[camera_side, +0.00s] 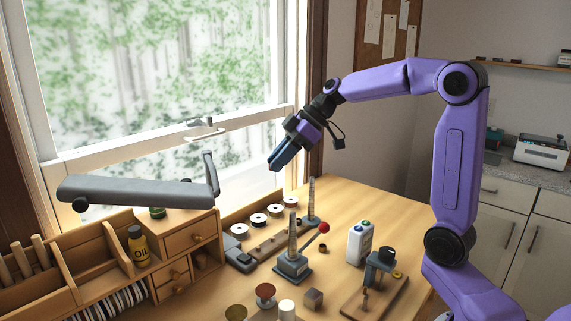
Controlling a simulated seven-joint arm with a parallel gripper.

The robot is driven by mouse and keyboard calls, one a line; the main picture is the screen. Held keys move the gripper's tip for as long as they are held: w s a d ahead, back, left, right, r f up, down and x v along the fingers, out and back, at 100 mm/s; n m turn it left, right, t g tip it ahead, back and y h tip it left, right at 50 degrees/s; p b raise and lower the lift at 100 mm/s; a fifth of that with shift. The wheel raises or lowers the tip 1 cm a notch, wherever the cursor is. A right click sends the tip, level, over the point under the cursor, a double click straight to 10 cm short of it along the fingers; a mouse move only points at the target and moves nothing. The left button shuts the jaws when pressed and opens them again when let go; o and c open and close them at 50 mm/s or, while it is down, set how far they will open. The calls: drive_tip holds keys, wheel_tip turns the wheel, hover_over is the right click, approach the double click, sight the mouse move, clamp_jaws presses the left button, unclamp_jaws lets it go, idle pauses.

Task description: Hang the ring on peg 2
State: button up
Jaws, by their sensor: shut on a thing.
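My gripper (273,167) is in the air in front of the window, above the back of the bench, pointing down and left. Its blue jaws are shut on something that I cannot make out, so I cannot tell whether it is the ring. Below it, a tapered grey peg (292,237) stands upright on a square base. A second grey peg (311,200) stands farther back and right. No numbers are readable, so I cannot tell which is peg 2. No ring shows on either peg.
A row of white discs with dark centres (258,220) lies behind the near peg. A red ball-topped lever (323,227), a white bottle (360,242) and a small device on a board (378,285) stand right. A grey lamp arm (135,191) overhangs the wooden organiser (187,240) left.

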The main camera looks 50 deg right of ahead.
drive_tip(key=shift+w+d+n, duration=0.6)
drive_tip(key=shift+w+d, duration=0.2)
drive_tip(key=shift+w, duration=0.3)
approach(272, 238)
drive_tip(key=shift+g, duration=0.4)
drive_tip(key=w+a+f, duration=0.1)
drive_tip(key=a, duration=0.1)
drive_tip(key=w+a+f, duration=0.2)
drive_tip(key=shift+f, duration=0.1)
drive_tip(key=shift+d+f, duration=0.1)
drive_tip(key=shift+f, duration=1)
drive_tip(key=o, duration=1)
drive_tip(key=shift+r, duration=0.1)
drive_tip(key=v, duration=1.7)
drive_tip(key=shift+d, duration=0.35)
drive_tip(key=shift+a, duration=0.1)
